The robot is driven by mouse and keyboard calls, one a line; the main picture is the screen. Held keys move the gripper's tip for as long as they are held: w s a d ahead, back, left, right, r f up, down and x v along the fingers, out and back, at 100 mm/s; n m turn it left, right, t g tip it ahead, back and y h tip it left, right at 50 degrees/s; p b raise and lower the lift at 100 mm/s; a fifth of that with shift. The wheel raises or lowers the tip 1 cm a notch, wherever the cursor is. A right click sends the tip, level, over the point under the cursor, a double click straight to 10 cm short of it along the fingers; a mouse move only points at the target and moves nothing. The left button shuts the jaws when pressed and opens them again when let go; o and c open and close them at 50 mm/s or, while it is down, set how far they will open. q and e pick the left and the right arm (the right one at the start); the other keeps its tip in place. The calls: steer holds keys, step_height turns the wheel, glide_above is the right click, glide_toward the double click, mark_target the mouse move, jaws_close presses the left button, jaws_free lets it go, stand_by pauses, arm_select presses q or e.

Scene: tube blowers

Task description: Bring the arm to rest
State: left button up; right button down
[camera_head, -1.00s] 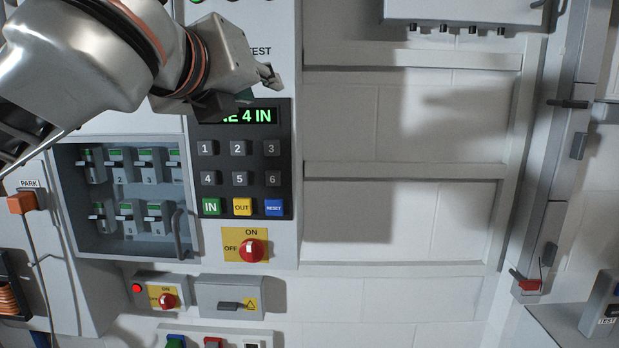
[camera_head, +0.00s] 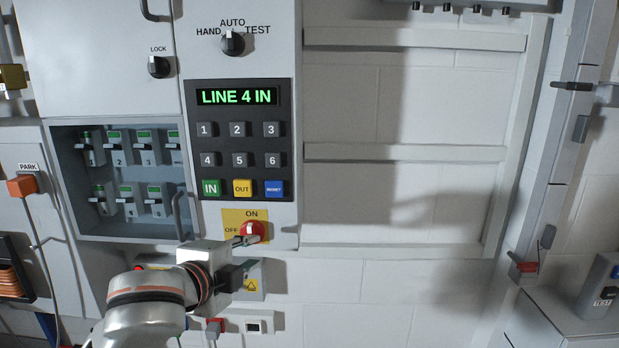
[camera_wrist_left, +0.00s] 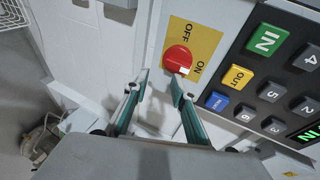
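My left arm (camera_head: 145,312) comes in from the lower left of the head view. Its gripper (camera_head: 246,241) points right, at the lower edge of the red ON/OFF knob (camera_head: 252,231). In the left wrist view the two fingers (camera_wrist_left: 158,78) stand apart with nothing between them. The knob (camera_wrist_left: 178,59) lies just beyond their tips; I cannot tell whether they touch it. The keypad panel (camera_head: 284,145) is above, its display (camera_head: 236,97) reading LINE 4 IN. My right gripper is out of view.
An open breaker recess (camera_head: 70,190) with a handle is left of the keypad. Above are a mode selector (camera_head: 233,43) and a lock knob (camera_head: 158,67). An orange PARK plug (camera_head: 22,186) is at left.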

arm_select(q)
steer(key=s+a+f+n+g+y, duration=0.15)
steer(key=s+a+f+n, duration=0.35)
steer(key=f, duration=0.5)
steer(key=s+a+f+n+g+y, duration=0.1)
steer(key=s+a+f+n+y, duration=0.3)
steer(key=a+f, duration=0.55)
steer(key=s+a+f+n+g+y, duration=0.1)
steer(key=s+a+f+n+g, duration=0.1)
steer(key=s+a+f, duration=0.5)
steer(key=s+a+f+n+g+y, duration=0.2)
steer(key=s+a+f, duration=0.15)
steer(key=s, duration=0.55)
steer(key=w+d+f+n+t+h, duration=0.1)
steer(key=d+f+n+t+h, duration=0.2)
steer(key=d+f+h, duration=0.4)
steer(key=d+f+t, duration=0.1)
steer(key=d+f, duration=0.6)
steer(key=d, duration=0.2)
steer(key=shift+d+f, duration=0.3)
steer(key=shift+h, duration=0.25)
